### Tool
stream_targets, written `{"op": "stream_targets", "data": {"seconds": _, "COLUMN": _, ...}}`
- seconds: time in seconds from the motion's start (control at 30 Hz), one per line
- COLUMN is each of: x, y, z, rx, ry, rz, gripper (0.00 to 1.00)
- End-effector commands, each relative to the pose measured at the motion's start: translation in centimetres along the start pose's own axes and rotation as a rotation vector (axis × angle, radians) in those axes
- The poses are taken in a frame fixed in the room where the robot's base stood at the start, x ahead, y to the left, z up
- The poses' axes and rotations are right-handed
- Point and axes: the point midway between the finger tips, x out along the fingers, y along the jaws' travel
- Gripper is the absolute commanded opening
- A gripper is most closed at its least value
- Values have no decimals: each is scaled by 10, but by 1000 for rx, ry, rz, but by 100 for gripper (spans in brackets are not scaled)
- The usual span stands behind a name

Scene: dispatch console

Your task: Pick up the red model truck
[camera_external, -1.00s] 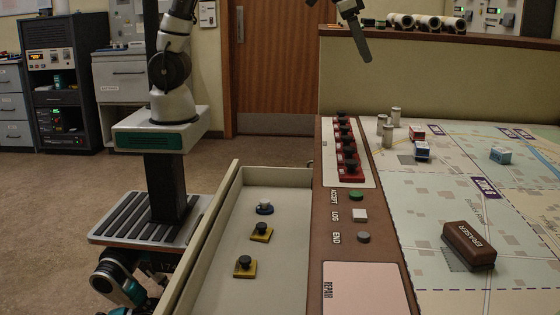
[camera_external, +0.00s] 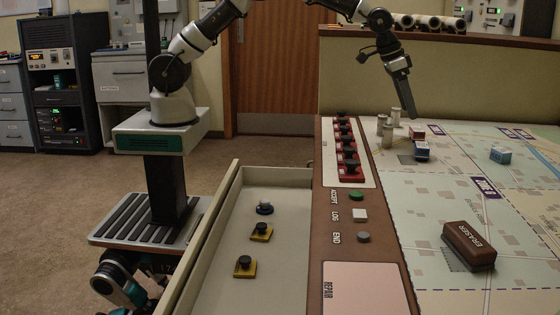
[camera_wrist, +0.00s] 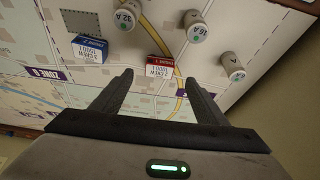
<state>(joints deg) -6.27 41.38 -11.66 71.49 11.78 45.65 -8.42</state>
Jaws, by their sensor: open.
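The red model truck (camera_external: 417,132) stands on the map table, just behind a blue truck (camera_external: 422,151) in the external view. In the wrist view the red truck (camera_wrist: 160,69), with a white lettered label, shows between and beyond my fingertips, and the blue truck (camera_wrist: 90,48) is to its left. My gripper (camera_external: 411,116) points down above the red truck, with a small apparent gap. In the wrist view its two fingers (camera_wrist: 158,77) are apart with nothing held between them.
Several grey cylinders (camera_external: 382,123) stand left of the trucks, and one cylinder (camera_wrist: 232,66) is near the right finger in the wrist view. A raised partition (camera_external: 440,75) runs behind the table.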

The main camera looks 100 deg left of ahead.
Motion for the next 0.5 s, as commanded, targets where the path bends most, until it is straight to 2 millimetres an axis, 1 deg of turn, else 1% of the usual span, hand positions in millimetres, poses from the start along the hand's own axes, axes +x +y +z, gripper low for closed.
{"op": "stream_targets", "data": {"seconds": 0.03, "x": 6, "y": 0, "z": 0, "rx": 0, "ry": -1, "rz": 1, "gripper": 67}}
{"op": "stream_targets", "data": {"seconds": 0.17, "x": 13, "y": 0, "z": 0, "rx": 0, "ry": 1, "rz": 1, "gripper": 67}}
{"op": "stream_targets", "data": {"seconds": 0.27, "x": 23, "y": 0, "z": 0, "rx": 0, "ry": 0, "rz": 1, "gripper": 67}}
{"op": "stream_targets", "data": {"seconds": 0.4, "x": 47, "y": 0, "z": 1, "rx": 0, "ry": -2, "rz": 1, "gripper": 67}}
{"op": "stream_targets", "data": {"seconds": 0.5, "x": 60, "y": 0, "z": 0, "rx": 0, "ry": 0, "rz": 1, "gripper": 67}}
